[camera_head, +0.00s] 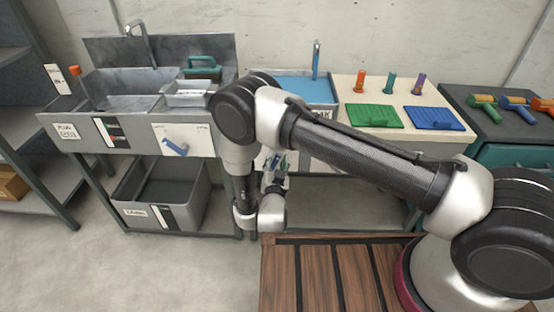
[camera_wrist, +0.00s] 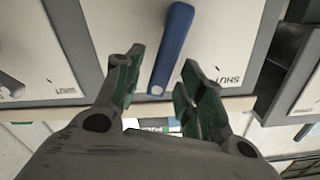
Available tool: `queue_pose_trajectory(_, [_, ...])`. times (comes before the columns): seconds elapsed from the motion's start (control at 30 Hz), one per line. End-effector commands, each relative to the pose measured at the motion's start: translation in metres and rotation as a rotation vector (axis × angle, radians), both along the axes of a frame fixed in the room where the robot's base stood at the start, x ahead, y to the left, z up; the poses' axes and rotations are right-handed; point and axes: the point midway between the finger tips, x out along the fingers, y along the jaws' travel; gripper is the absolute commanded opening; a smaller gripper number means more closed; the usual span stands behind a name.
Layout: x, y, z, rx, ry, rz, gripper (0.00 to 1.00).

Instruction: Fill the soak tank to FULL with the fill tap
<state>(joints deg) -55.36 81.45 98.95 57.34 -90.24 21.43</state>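The soak tank (camera_head: 305,88) is a grey basin holding blue water, behind my arm in the head view. A blue spout (camera_head: 316,60) stands at its back edge. My gripper (camera_head: 273,178) is low in front of the counter fronts, partly hidden by my arm. In the wrist view my gripper (camera_wrist: 160,85) is open and empty, with green-padded fingers. A blue lever (camera_wrist: 172,48) on a white panel lies between and beyond the fingertips, with visible gaps on both sides. The panel carries the word SHUT, upside down, to its right. I cannot tell the water level.
Left of the tank is a grey sink (camera_head: 125,85) with a white tray (camera_head: 190,92). Another blue lever (camera_head: 175,147) is on its front panel. A grey bin (camera_head: 165,195) stands below. A pale table (camera_head: 350,95) with green and blue mats is to the right.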

Motion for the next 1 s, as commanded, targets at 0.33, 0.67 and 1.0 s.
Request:
queue_pose_trajectory(0.33, [0.0132,-0.0005,0.0000,-0.001,0.001,0.000,0.39])
queue_pose_trajectory(0.67, [0.0129,-0.0005,0.0000,-0.001,0.001,0.000,0.00])
queue_pose_trajectory(1.0, [0.0127,0.0006,0.0004,-0.022,0.002,0.000,0.00])
